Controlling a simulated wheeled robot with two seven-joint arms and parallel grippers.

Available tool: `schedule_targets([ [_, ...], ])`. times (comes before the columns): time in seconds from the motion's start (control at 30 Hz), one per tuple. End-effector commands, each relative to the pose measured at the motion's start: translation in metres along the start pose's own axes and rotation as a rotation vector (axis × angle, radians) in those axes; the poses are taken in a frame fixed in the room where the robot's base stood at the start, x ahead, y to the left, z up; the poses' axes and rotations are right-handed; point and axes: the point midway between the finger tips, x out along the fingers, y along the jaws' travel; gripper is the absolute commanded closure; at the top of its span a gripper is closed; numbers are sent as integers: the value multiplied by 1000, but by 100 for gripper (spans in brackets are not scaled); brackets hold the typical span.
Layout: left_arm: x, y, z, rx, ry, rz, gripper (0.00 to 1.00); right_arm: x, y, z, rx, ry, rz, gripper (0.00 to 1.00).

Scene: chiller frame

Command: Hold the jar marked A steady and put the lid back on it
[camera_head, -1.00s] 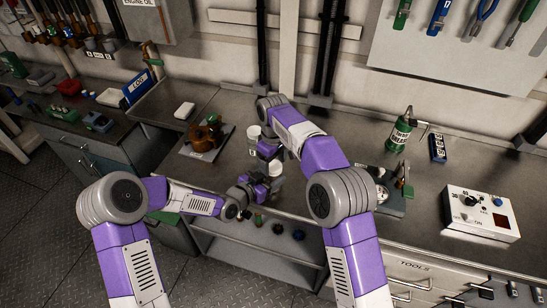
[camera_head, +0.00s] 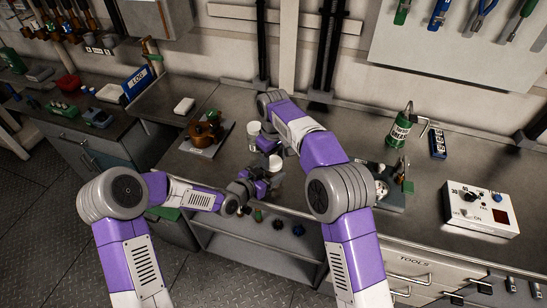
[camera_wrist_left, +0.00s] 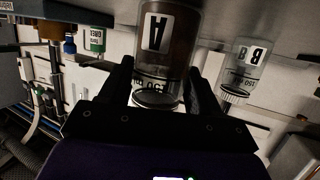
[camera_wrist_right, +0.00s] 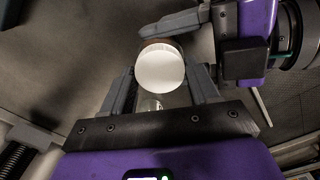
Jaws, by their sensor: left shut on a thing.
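Jar A (camera_wrist_left: 172,50), with brownish contents and its label upside down in the left wrist view, is between the fingers of my left gripper (camera_wrist_left: 160,88), which is shut on it. A round white lid (camera_wrist_right: 160,70) lies between the fingers of my right gripper (camera_wrist_right: 160,78). The lid overlaps jar A in that view; I cannot tell whether it rests on the rim or is held above it. Whether the right fingers press on the lid is unclear. In the head view both grippers meet at the jars, partly hidden by my right arm.
A clear jar marked B (camera_wrist_left: 240,70) stands close beside jar A. A brown object on a plate (camera_head: 206,134) is to the left on the bench (camera_head: 235,105). A green canister (camera_head: 401,127) and a white control box (camera_head: 481,207) are to the right.

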Motion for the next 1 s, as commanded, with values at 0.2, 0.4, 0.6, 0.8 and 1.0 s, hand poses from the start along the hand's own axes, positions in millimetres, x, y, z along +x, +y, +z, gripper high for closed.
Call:
schedule_targets([
  [0.2, 0, 1, 4, -3, -10, 2, 100, 0, 0, 0, -1, 0, -1, 13],
  [0.4, 0, 1, 4, -3, -10, 2, 100, 0, 0, 0, -1, 0, 0, 13],
  [0.6, 0, 1, 4, -3, -10, 2, 100, -16, 0, -1, -1, 3, 1, 13],
  [0.8, 0, 1, 4, -3, -11, 2, 100, -52, 0, -1, -1, 5, 1, 13],
  [1.0, 0, 1, 5, -4, -11, 2, 100, -71, 0, 0, -1, 1, 1, 13],
])
